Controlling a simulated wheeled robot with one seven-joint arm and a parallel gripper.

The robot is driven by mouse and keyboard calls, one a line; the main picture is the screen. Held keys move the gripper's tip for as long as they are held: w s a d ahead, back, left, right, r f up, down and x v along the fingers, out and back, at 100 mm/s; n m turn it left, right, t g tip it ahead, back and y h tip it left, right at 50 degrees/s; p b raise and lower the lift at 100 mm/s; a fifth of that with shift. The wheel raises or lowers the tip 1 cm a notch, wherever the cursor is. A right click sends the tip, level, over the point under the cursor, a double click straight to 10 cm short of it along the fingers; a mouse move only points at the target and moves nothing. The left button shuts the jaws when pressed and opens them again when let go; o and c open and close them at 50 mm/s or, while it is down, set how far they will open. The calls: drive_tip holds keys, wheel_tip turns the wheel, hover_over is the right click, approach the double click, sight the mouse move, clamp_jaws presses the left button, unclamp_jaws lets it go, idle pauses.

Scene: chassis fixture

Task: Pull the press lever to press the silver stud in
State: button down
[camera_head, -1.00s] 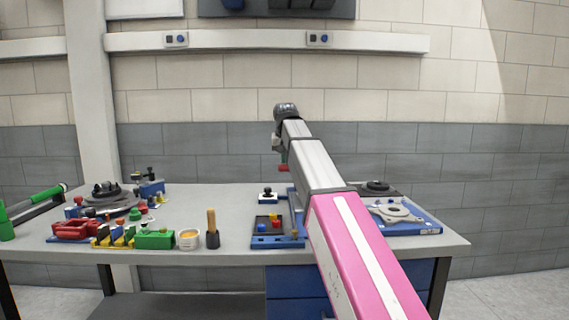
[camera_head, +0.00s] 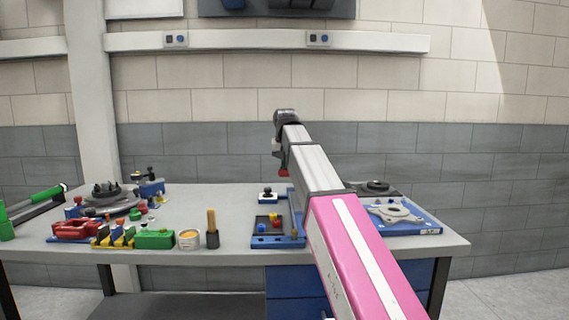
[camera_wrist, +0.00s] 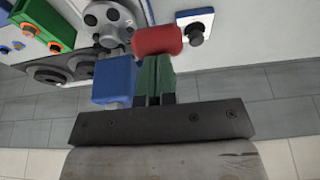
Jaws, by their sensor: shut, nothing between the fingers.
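In the wrist view my gripper (camera_wrist: 157,65) has green fingers shut together with nothing between them. A red cylindrical handle (camera_wrist: 158,40), which looks like the press lever's grip, lies across the fingertips. I cannot tell whether they touch it. In the head view a small red part (camera_head: 284,172) shows under the end of my arm, and my gripper is mostly hidden there. A blue block (camera_wrist: 113,80) stands close to the left of the fingers in the wrist view. The press body is largely hidden behind my arm in the head view. I cannot make out the silver stud.
A blue-edged tray (camera_head: 278,242) with small coloured parts lies left of my arm. A small plate with a black knob (camera_head: 268,195) stands behind it. A wooden-handled tool (camera_head: 211,228) and green block (camera_head: 154,239) stand left. A blue fixture (camera_head: 420,229) lies right.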

sight(285, 173)
drive_tip(key=shift+f, duration=0.45)
drive_tip(key=shift+s+f, duration=0.1)
drive_tip(key=shift+f, duration=0.8)
idle(0.3)
drive_tip(key=shift+f, duration=0.85)
idle(0.3)
